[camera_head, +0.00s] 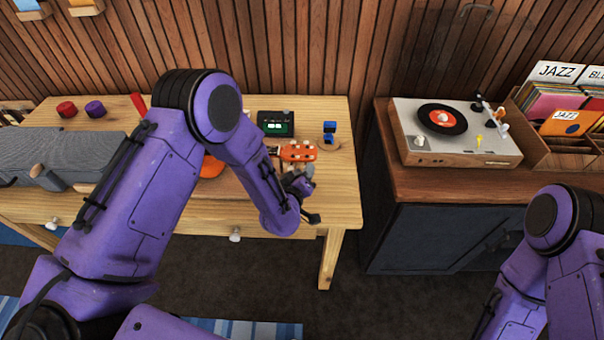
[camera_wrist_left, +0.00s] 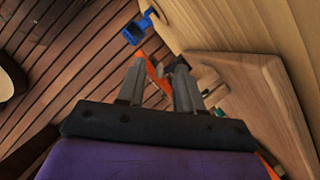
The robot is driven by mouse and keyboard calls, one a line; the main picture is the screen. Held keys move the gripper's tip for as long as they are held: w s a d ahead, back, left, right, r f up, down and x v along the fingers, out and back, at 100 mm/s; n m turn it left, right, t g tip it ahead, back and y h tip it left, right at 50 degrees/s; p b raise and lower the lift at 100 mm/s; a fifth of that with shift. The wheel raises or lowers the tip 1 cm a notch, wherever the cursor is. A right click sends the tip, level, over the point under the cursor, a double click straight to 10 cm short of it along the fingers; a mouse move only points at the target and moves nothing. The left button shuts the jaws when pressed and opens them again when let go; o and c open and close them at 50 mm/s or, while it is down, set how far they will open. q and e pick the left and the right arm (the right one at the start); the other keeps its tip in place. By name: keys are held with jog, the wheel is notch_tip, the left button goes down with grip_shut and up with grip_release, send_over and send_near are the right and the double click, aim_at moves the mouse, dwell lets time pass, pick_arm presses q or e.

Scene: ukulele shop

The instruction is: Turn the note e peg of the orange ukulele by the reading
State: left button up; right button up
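The orange ukulele lies on the wooden table. Its headstock (camera_head: 298,151) and part of its body (camera_head: 211,167) show in the head view; my left arm hides much of the rest. My left gripper (camera_head: 303,186) is at the near side of the headstock. In the left wrist view the fingers (camera_wrist_left: 158,72) stand apart, with a strip of the orange headstock (camera_wrist_left: 153,70) showing between them. Small peg shapes are near the fingertips, but I cannot tell which is the e peg. A black tuner (camera_head: 276,125) with a lit green display stands behind the headstock.
A blue clip-like object (camera_head: 330,131) stands right of the tuner. A record player (camera_head: 457,132) and record crate stand on a separate cabinet (camera_head: 440,190) at the right, across a floor gap.

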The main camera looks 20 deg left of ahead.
pick_arm(q)
jog(key=b+v, duration=0.2)
jog(key=v, duration=0.8)
jog(key=shift+s+b, duration=0.25)
jog(key=shift+b, duration=0.05)
jog(key=shift+r, duration=0.1)
